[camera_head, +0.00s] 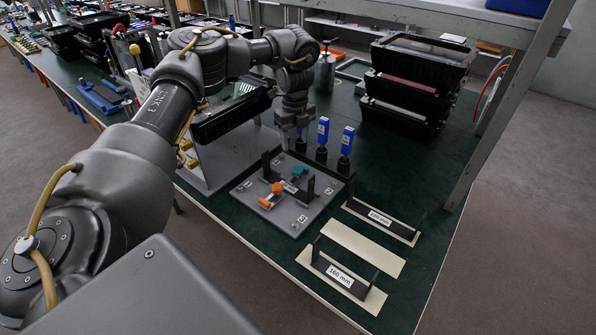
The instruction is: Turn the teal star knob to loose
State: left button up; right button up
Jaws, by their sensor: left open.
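The teal star knob (299,171) sits on the grey fixture plate (296,217) on the dark green bench top, toward the plate's far side. It is small here, so I cannot read its setting. My left gripper (292,143) hangs fingers down just beyond and above the plate's far edge, behind the knob in the picture. It is open and looks empty and apart from the knob; its fingertips are small and hard to make out. An orange knob (277,188) and an orange handle (265,203) are on the same plate. My right gripper is not in view.
Black upright brackets (308,189) stand on the plate. Blue-topped tools (347,141) stand upright just right of my gripper. Stacked black housings (412,90) are at the back right. A grey bench post (500,110) rises at the right.

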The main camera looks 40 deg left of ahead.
aim_at(297, 169)
pick_arm(q)
jog(key=f, duration=0.3)
jog(key=f+p, duration=0.1)
jog(key=f, duration=0.1)
jog(key=shift+w, duration=0.25)
notch_tip(297, 169, down, 5)
jog(key=shift+w+d+f, duration=0.1)
jog(key=shift+f, duration=0.5)
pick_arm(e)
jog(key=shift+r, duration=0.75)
pick_arm(q)
jog(key=shift+p, duration=0.3)
jog(key=c, duration=1)
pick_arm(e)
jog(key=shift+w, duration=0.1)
